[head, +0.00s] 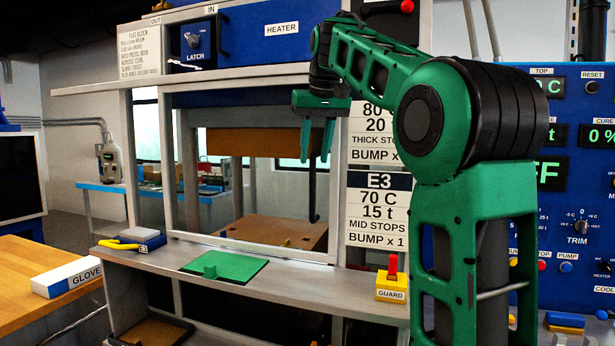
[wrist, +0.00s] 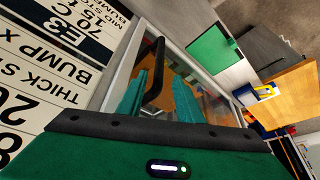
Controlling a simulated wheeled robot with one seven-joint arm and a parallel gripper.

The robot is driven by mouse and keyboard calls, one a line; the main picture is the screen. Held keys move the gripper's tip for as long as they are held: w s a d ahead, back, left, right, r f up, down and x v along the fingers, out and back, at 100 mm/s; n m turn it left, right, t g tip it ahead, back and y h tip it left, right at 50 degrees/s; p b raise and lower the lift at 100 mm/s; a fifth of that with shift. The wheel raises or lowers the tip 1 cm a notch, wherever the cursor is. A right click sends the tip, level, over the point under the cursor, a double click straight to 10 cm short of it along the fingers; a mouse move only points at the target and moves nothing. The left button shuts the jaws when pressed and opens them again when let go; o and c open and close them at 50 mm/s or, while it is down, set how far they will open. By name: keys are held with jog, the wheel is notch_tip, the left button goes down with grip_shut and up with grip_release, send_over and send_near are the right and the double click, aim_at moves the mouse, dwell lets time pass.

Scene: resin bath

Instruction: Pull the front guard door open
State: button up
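The front guard door (head: 250,249) is a pale frame around the press opening, and it looks closed. Its black bar handle (head: 313,196) stands upright near the door's right side. My green gripper (head: 314,158) is open, fingers pointing down in front of the upper part of the handle. In the wrist view the handle (wrist: 157,62) passes between the two teal fingers of my gripper (wrist: 161,78), closer to the left one. I cannot tell whether a finger touches it. The upper end of the handle is hidden behind my gripper in the head view.
A green plate (head: 225,267) lies on the ledge below the door. A yellow guard switch box (head: 391,286) with a red lever stands right of it. A yellow-handled tool (head: 118,244) lies at the ledge's left. A wooden table (head: 40,270) holds a glove box (head: 68,277).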

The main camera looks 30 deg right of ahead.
aim_at(313, 165)
jog(key=shift+x, duration=3.05)
